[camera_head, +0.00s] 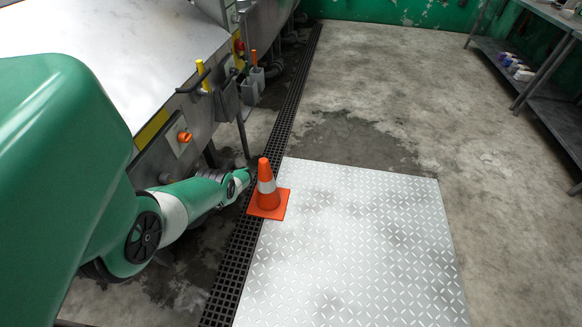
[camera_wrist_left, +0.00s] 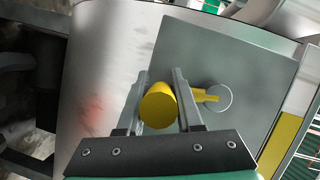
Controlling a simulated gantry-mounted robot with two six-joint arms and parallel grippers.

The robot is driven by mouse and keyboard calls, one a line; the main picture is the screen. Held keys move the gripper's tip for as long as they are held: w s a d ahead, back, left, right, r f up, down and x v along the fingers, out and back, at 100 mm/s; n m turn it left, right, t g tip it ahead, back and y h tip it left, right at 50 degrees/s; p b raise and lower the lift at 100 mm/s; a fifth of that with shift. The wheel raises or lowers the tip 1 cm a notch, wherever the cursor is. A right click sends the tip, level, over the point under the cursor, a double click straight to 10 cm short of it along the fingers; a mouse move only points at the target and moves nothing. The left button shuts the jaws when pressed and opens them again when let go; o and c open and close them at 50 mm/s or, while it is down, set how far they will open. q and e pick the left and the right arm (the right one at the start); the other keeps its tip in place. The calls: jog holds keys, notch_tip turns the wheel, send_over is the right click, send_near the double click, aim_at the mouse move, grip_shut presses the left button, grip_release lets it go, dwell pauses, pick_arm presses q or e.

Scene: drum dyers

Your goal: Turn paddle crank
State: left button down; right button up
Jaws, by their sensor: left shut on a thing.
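The paddle crank's yellow cylindrical grip (camera_wrist_left: 158,108) shows end-on in the left wrist view. A short yellow arm joins it to a round grey hub (camera_wrist_left: 219,97) on a grey panel, just right of the grip. My left gripper (camera_wrist_left: 160,80) has its fingers on either side of the yellow grip, shut on it. In the head view my left arm reaches in from the left along the machine's side. The fingers and this grip cannot be made out there. My right gripper is in neither view.
The machine (camera_head: 150,35) fills the upper left, with an orange knob (camera_head: 185,137) and a yellow-handled lever (camera_head: 201,72) on its side. An orange cone (camera_head: 266,180) stands near my wrist, by a drain grate (camera_head: 286,115) and metal floor plate (camera_head: 360,240). The concrete floor beyond is clear.

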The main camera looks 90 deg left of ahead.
pick_arm(q)
jog(key=shift+s+d+m+b, duration=0.2)
jog(key=shift+d+m+b, duration=0.1)
jog(key=shift+d+m, duration=0.4)
jog(key=shift+a+g, duration=0.1)
jog(key=shift+g, duration=0.2)
jog(key=c, duration=0.6)
grip_release()
jog(key=w+b, duration=0.1)
jog(key=w, duration=0.2)
jog(key=w+a+b, duration=0.1)
jog(key=w+b, duration=0.1)
jog(key=w, duration=0.2)
jog(key=w+r+b, duration=0.1)
jog(key=w, duration=0.3)
jog(key=shift+w+a, duration=0.15)
jog(key=shift+w, duration=0.1)
